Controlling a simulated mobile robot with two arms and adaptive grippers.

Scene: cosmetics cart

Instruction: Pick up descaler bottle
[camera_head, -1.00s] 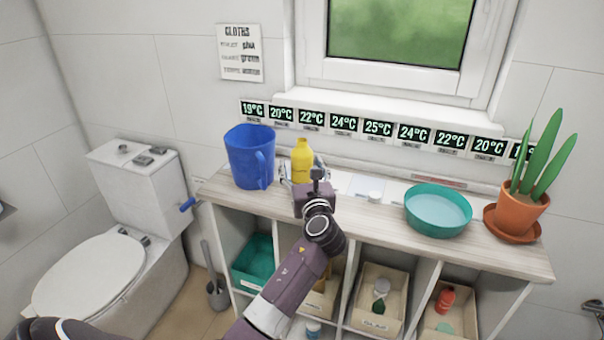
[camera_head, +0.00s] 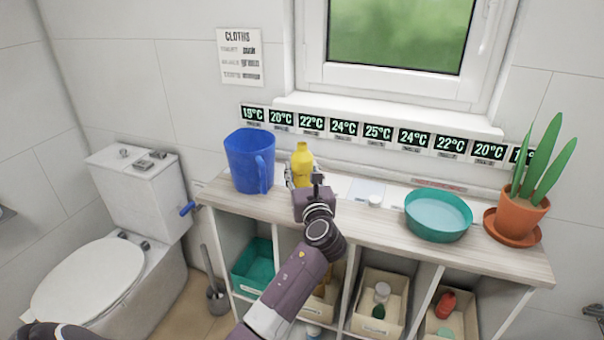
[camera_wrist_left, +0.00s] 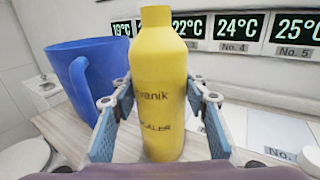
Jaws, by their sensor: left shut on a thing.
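The descaler bottle (camera_head: 302,158) is yellow and stands upright on the wooden shelf top at the back, just right of a blue jug. Its dark lettering shows in the left wrist view (camera_wrist_left: 160,75). My left gripper (camera_head: 300,180) is around the bottle's lower body, with one blue-padded finger on each side (camera_wrist_left: 160,110), and is shut on it. The bottle's lowest part is hidden by my gripper, so I cannot tell whether it touches the shelf. My right gripper is not in view.
The blue jug (camera_head: 249,163) stands close left of the bottle. A teal bowl (camera_head: 438,232) and a potted plant (camera_head: 517,215) stand farther right on the shelf top (camera_head: 380,220). Below are compartments with bins. The tiled wall and temperature cards (camera_head: 378,134) are close behind.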

